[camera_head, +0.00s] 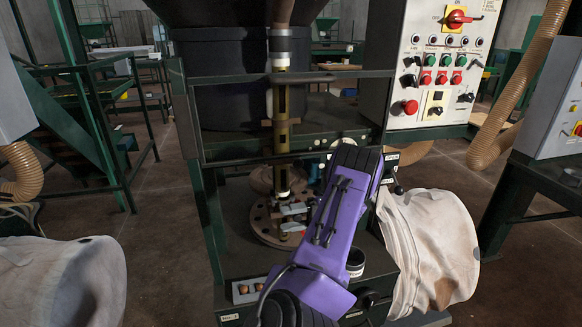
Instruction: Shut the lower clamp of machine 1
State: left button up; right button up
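Machine 1 is the dark green frame (205,215) in the middle, with a round dark vessel (222,85) at its top. A brass-coloured upright tube (282,125) runs down its centre. Near the tube's foot are small pale grey metal pieces (292,209) above a round brown flange (262,222); they look like clamp parts, but I cannot tell whether the lower clamp is open or shut. My purple arm link stands just right of them and covers part of this area. My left gripper's fingers cannot be made out clearly. My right gripper is not in view.
A control panel (432,62) with several buttons and a red switch stands at the upper right. White bags (428,248) lie right of the machine and at the lower left (55,280). Corrugated hoses (518,80) hang at the sides. Brown floor (155,225) is free at left.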

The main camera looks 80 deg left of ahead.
pick_arm(q)
jog(key=shift+w, duration=0.2)
jog(key=w+a+b, duration=0.1)
jog(key=w+b, duration=0.3)
jog(key=w, duration=0.6)
jog(key=shift+a+b, duration=0.35)
jog(key=shift+a, duration=0.05)
